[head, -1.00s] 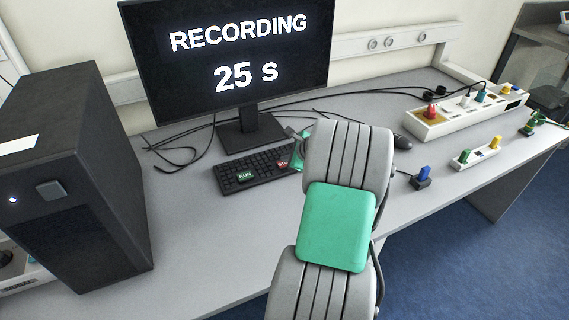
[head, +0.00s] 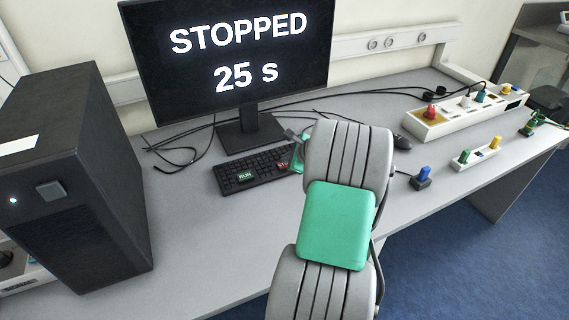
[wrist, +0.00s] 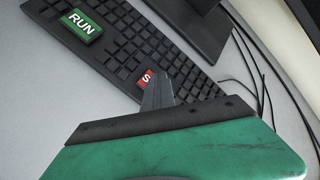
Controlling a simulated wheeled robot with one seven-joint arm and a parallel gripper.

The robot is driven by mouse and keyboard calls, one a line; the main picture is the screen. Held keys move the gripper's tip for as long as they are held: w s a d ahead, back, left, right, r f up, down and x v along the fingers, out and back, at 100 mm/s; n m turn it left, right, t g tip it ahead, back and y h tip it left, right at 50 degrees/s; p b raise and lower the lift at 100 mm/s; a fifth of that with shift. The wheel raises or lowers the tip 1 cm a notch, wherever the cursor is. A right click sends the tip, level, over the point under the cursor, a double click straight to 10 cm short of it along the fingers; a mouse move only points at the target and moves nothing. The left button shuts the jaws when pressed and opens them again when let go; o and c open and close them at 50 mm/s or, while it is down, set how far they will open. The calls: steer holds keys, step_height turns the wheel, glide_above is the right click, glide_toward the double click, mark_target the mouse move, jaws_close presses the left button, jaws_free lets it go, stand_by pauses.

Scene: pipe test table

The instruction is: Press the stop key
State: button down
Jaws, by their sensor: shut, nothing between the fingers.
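The red stop key (wrist: 146,78) is on the black keyboard (wrist: 125,45), partly hidden behind my gripper (wrist: 158,82) in the wrist view. Only the letter S shows there. My gripper is shut and empty, its tip at the stop key; I cannot tell if it touches. In the head view the stop key (head: 283,165) shows beside my arm, which hides part of the keyboard (head: 258,172). The green RUN key (head: 246,176) is to its left and also shows in the wrist view (wrist: 82,25). The monitor (head: 230,60) reads "STOPPED 25 s".
A black computer tower (head: 70,170) stands at the left. A mouse (head: 402,142), a blue-knobbed block (head: 422,178) and white strips with coloured plugs (head: 465,113) are at the right. Cables (head: 350,95) lie behind the keyboard. The front of the grey desk (head: 200,250) is clear.

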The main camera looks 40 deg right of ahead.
steer(key=shift+r+p, duration=0.65)
steer(key=shift+r, duration=0.05)
steer(key=shift+r, duration=0.1)
step_height(320, 180, up, 5)
steer(key=p, duration=0.4)
steer(key=shift+p, duration=0.35)
